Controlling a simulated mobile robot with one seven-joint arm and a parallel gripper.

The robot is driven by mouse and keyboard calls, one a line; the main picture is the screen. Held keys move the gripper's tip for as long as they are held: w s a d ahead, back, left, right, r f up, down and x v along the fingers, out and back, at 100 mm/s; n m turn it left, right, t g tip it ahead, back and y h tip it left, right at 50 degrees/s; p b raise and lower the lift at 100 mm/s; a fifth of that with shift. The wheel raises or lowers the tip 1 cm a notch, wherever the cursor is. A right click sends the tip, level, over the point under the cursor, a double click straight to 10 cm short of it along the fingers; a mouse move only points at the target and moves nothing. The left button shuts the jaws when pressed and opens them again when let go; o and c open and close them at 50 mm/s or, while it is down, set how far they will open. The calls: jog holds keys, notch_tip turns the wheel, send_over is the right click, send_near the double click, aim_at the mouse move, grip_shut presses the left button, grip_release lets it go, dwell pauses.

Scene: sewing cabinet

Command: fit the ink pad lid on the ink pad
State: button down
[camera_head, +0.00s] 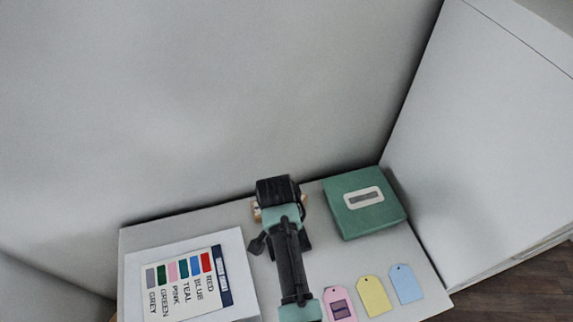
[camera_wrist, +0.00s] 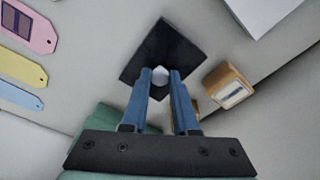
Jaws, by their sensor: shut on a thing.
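The ink pad lid (camera_wrist: 180,50) looks like a dark, flat square with a small pale knob, in the upper middle of the wrist view. My gripper (camera_wrist: 160,75) is shut on the knob with its two blue fingers. In the head view, dark corners that look like the lid (camera_head: 258,243) show on both sides of my arm, and the fingertips are hidden. I cannot make out the ink pad separately. It may be hidden under the lid or my arm. I cannot tell how high the lid is above the table.
A wooden stamp block (camera_wrist: 229,89) with a label stands close to the lid. A green box (camera_head: 364,201) sits at the back right. Pink, yellow (camera_head: 374,296) and blue tags lie at the front right. Walls rise behind and right.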

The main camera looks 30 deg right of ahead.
jog(key=shift+f, duration=0.15)
jog(key=c, duration=0.6)
grip_release()
notch_tip(320, 180, up, 13)
jog(key=a, duration=0.1)
jog(key=shift+s+a, duration=0.25)
